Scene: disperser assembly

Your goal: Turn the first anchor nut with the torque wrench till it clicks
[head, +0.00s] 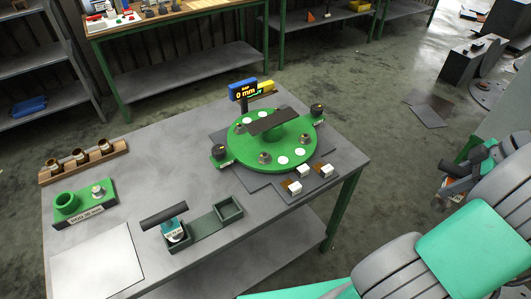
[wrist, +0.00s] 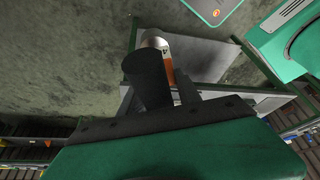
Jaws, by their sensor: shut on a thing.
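My gripper (head: 452,182) is at the right of the head view, apart from the table and well to the right of the green disc. It is shut on a tool with a thick black grip (wrist: 146,78), an orange band and a silvery rounded end, which looks like the torque wrench. The rest of the tool is hidden. The green disc (head: 245,146) carries grey nuts (head: 265,158), white round spots and a dark bar (head: 270,121) across its middle. Dark knobs (head: 219,152) stand at its left and right edges. I cannot tell which nut is the first anchor nut.
Small white-and-brown blocks (head: 294,187) lie at the table's front. A dark green tray (head: 228,212), a black-handled item (head: 164,214), a green holder (head: 66,203) and a wooden rack (head: 84,168) are to the left.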

